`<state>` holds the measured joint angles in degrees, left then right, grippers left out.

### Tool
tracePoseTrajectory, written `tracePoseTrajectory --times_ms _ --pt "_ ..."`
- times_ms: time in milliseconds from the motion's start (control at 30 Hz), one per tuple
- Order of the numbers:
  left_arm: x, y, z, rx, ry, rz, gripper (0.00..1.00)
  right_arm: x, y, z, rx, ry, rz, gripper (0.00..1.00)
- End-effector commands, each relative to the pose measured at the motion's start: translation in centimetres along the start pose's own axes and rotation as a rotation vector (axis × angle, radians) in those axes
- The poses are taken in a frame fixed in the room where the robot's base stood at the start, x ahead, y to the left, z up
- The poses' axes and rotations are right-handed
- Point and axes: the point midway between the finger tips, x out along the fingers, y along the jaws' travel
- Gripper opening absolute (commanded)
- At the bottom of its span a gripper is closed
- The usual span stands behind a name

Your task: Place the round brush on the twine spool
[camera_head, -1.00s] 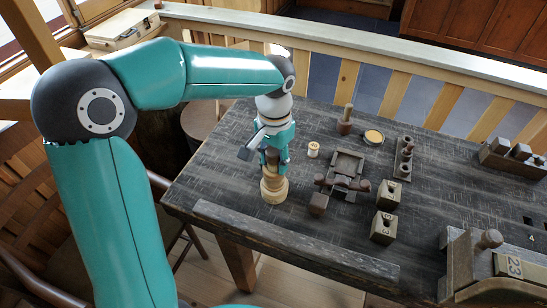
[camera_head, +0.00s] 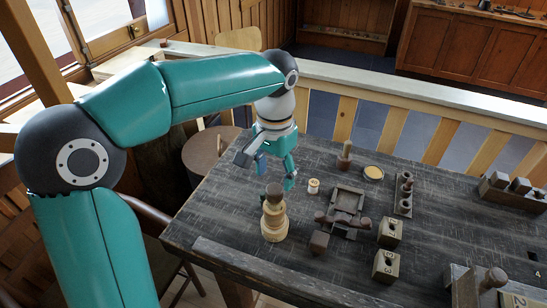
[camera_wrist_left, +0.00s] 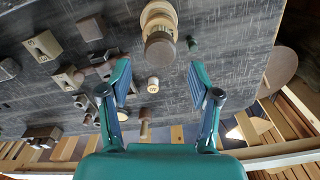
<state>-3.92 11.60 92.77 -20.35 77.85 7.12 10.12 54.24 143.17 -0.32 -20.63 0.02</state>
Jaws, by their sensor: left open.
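The round brush (camera_head: 273,195) has a dark rounded top and stands upright on the pale twine spool (camera_head: 274,229) near the table's front left. In the left wrist view the brush's dark round top (camera_wrist_left: 160,52) shows beyond the fingertips, with the pale spool (camera_wrist_left: 158,14) partly hidden behind it. My left gripper (camera_head: 272,173) is open and empty. It is behind and above the stack, apart from the brush. In the left wrist view its two fingers (camera_wrist_left: 159,82) are spread wide with nothing between them touching. My right gripper is out of view.
A small white numbered reel (camera_head: 313,186) stands right of the stack. Beyond it are a dark wooden tray-like fixture (camera_head: 347,202), a round yellow-topped tin (camera_head: 373,173), a pegged rack (camera_head: 404,195) and numbered blocks (camera_head: 390,230).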

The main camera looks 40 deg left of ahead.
Motion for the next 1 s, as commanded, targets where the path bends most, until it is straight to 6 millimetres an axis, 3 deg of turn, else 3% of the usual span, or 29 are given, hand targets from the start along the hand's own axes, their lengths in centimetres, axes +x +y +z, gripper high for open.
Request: tracePoseTrajectory --times_ms 100,233,833,1000 --pt "-2.1 0.0 -0.1 0.001 0.003 0.0 0.63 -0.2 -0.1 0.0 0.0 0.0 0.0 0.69" --pt "-3.3 0.0 0.0 0.001 0.0 0.0 0.63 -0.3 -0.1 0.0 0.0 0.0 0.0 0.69" --pt "-3.9 0.0 0.0 0.001 -0.001 0.0 0.63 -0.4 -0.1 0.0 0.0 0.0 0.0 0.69" --pt "-5.8 0.0 0.0 0.001 -0.001 0.0 0.63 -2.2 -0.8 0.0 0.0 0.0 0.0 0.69"
